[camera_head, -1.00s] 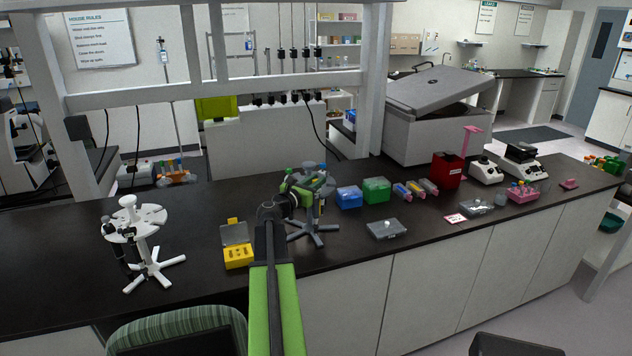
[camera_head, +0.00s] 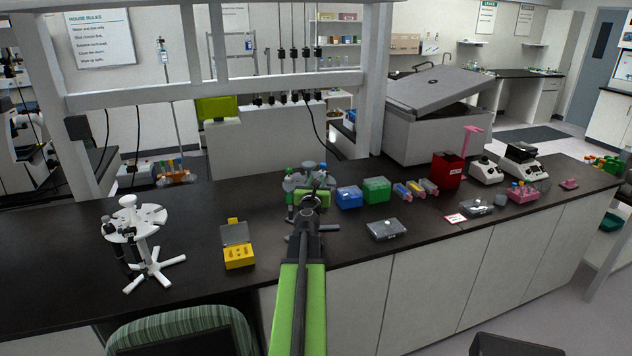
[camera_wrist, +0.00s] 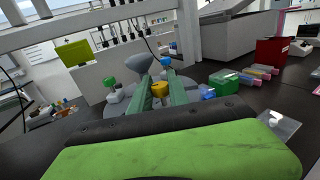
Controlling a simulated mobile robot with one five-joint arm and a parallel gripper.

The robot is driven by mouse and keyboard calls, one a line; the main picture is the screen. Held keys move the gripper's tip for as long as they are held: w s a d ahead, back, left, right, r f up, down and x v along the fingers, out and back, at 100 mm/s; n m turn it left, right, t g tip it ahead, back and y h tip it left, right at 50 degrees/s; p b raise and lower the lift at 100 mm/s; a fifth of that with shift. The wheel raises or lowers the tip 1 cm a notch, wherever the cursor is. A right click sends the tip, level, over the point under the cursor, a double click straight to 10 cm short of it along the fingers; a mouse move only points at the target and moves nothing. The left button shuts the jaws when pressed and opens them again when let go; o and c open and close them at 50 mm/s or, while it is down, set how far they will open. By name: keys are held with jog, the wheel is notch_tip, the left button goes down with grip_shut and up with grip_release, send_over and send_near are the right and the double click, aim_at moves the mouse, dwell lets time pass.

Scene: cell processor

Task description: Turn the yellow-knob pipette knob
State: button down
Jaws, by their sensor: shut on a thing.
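A grey pipette carousel (camera_head: 296,181) stands on the dark bench, and its plate also shows in the wrist view (camera_wrist: 88,107). In the wrist view the yellow pipette knob (camera_wrist: 159,90) sits between the two green fingers of my gripper (camera_wrist: 159,77), which is shut on it. A green knob (camera_wrist: 110,82) is to the left and a blue knob (camera_wrist: 165,61) is just beyond the fingers. In the head view my gripper (camera_head: 312,196) is at the front of the carousel; my arm hides much of its stand and the yellow knob.
A white pipette carousel (camera_head: 120,232) and an open yellow tip box (camera_head: 239,256) stand to the left. Blue (camera_head: 349,197) and green (camera_head: 377,189) boxes are close on the right. A grey-lidded box (camera_head: 385,230) lies near the front edge.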

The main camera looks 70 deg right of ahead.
jog(key=n+t+y, duration=0.1)
jog(key=n+t, duration=0.1)
jog(key=t, duration=0.1)
jog(key=n+t+y, duration=0.1)
jog(key=n+t, duration=0.1)
jog(key=t, duration=0.1)
jog(key=shift+s+d+y, duration=0.1)
jog(key=shift+d+y, duration=0.05)
jog(key=shift+y, duration=0.15)
jog(key=shift+n+t+y, duration=1)
jog(key=shift+n+t, duration=0.1)
jog(key=shift+t, duration=0.1)
jog(key=shift+y, duration=0.3)
jog(key=c, duration=1.2)
grip_release()
jog(key=shift+c, duration=0.2)
